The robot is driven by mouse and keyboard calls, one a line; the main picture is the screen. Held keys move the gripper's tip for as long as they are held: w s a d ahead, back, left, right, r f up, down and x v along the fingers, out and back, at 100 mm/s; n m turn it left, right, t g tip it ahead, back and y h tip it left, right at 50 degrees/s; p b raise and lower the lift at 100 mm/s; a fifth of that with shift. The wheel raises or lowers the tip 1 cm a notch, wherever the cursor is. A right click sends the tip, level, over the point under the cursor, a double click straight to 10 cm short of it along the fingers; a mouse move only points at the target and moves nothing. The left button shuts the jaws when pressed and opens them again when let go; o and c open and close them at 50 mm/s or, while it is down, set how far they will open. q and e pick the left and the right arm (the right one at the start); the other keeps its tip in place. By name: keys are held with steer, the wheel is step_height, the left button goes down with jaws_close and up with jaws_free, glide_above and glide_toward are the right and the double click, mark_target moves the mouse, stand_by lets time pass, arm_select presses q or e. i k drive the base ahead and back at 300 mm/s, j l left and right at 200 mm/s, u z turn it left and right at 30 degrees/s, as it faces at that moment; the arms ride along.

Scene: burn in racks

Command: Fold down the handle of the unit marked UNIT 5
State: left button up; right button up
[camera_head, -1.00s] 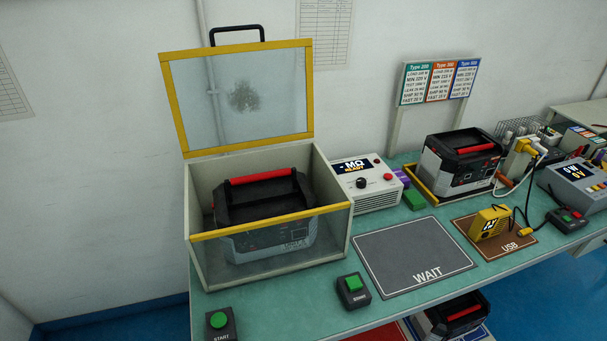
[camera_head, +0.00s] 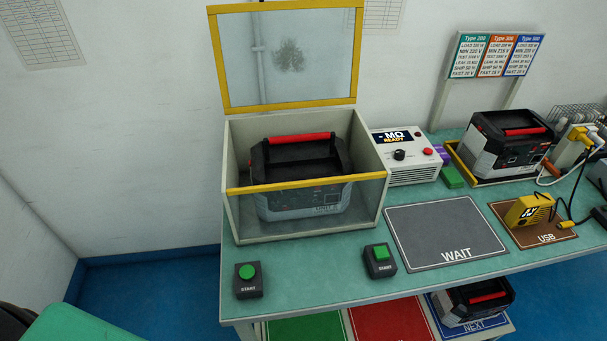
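A dark power unit with a grey lower front (camera_head: 300,202) stands inside a clear-fronted test box (camera_head: 232,190) with yellow edges. Its front label begins with UNIT, but the number is too small to read for sure. Its handle with a red grip (camera_head: 299,138) stands raised above the unit's top. The box's lid (camera_head: 290,60) is swung up and open. A second unit with a red handle grip (camera_head: 508,140) stands in a yellow-edged tray at the right; its number is not readable. Neither of my grippers shows in the view.
Two green START buttons (camera_head: 247,272) (camera_head: 381,254) sit in front of the box. A meter reading READY (camera_head: 405,155) stands right of it. The grey WAIT mat (camera_head: 440,225) is empty. A yellow device (camera_head: 530,210) lies on the USB mat. Another unit (camera_head: 475,300) sits on a lower shelf.

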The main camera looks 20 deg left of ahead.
mark_target(294, 138)
steer(key=i+l, duration=0.1)
steer(key=l, duration=0.65)
steer(key=l+z, duration=0.1)
steer(key=l, duration=0.65)
steer(key=i, duration=0.05)
